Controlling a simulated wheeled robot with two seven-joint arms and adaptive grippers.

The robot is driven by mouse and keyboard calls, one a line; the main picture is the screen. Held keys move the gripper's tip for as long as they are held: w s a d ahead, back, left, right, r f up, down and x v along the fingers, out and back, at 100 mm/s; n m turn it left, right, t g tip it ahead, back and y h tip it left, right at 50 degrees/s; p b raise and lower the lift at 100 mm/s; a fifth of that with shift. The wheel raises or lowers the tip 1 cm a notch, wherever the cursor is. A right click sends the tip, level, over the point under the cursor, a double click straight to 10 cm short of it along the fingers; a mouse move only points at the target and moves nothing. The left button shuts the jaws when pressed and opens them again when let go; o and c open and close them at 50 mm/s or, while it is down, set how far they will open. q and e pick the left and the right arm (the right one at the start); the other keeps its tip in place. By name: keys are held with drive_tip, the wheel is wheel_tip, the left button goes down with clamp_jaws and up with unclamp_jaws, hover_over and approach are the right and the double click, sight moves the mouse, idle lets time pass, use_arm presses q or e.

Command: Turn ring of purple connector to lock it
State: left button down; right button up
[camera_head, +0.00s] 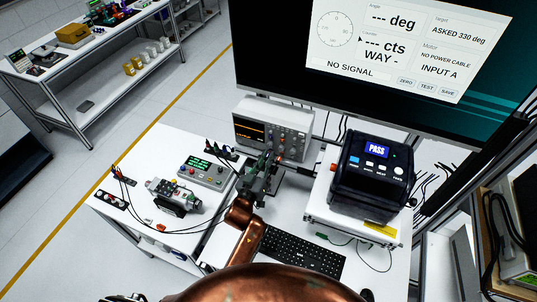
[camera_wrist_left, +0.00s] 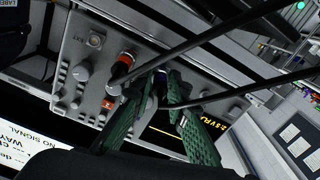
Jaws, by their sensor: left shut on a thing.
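My left gripper (camera_head: 266,166) is at the front of the grey oscilloscope (camera_head: 260,128), at the end of my copper-coloured arm. In the left wrist view its green fingers (camera_wrist_left: 166,82) are closed together close to the oscilloscope's front panel (camera_wrist_left: 92,42). A small dark purple-blue part of the purple connector (camera_wrist_left: 161,92) shows between the fingertips. The fingers hide most of it, so I cannot tell how its ring is turned. Beside it, a connector with an orange band (camera_wrist_left: 121,68) is on the panel.
Dark cables (camera_wrist_left: 225,92) cross close to my fingers. A black box reading PASS (camera_head: 372,172) stands on a white case to the right. A keyboard (camera_head: 301,252) lies in front, and a motor unit (camera_head: 171,196) is at left. The monitor (camera_head: 400,45) reads NO SIGNAL.

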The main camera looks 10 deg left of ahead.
use_arm(q)
drive_tip(key=m, duration=1)
drive_tip(key=shift+p, duration=0.35)
drive_tip(key=c, duration=2.2)
unclamp_jaws()
drive_tip(key=shift+o, duration=0.2)
